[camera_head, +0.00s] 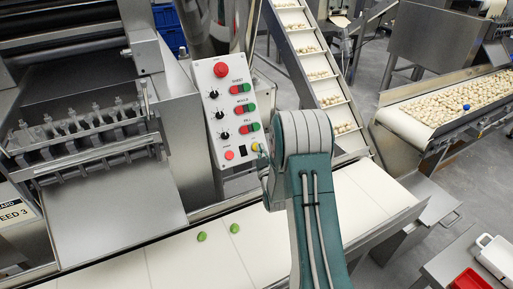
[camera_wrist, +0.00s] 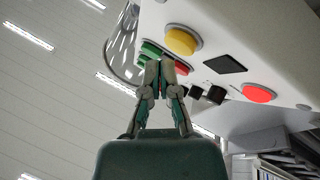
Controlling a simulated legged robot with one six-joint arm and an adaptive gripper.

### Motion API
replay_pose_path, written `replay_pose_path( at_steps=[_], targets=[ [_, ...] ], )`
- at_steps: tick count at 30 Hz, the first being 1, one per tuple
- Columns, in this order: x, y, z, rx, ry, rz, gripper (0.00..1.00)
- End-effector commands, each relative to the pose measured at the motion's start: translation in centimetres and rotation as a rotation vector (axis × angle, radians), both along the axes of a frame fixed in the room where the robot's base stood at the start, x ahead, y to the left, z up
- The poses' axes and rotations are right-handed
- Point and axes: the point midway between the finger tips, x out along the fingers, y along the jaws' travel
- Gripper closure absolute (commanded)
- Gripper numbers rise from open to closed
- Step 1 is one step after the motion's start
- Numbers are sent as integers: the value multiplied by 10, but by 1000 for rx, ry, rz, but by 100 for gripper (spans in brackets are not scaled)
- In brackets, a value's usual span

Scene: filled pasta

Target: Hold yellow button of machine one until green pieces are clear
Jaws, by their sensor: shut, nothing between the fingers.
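The yellow button (camera_wrist: 183,41) shows whole on the panel in the wrist view; in the head view it is a small yellow spot (camera_head: 255,147) at the white control panel's (camera_head: 212,140) lower right. My gripper (camera_wrist: 160,68) is shut and empty, its tips close below the yellow button in the wrist view. I cannot tell whether they touch the panel. In the head view my arm hides most of the gripper. Two green pieces, one (camera_head: 201,236) left and one (camera_head: 235,228) right, lie on the white belt (camera_head: 185,262) below the panel.
A red button (camera_head: 220,70) tops the panel, with green and red buttons and black knobs below. A red button (camera_wrist: 258,93) is also near the gripper. An inclined conveyor (camera_head: 318,75) rises behind my arm. Another belt (camera_head: 415,125) with pale pieces stands at right.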

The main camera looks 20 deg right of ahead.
Motion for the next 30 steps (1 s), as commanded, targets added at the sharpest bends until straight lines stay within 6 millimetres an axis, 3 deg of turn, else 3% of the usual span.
replay_pose_path(
  at_steps=[7,22,30],
  targets=[
    [-2,0,1,0,0,0,100],
    [-37,-2,24,0,-1,-1,100],
    [-42,-1,26,0,1,0,100]
  ],
)
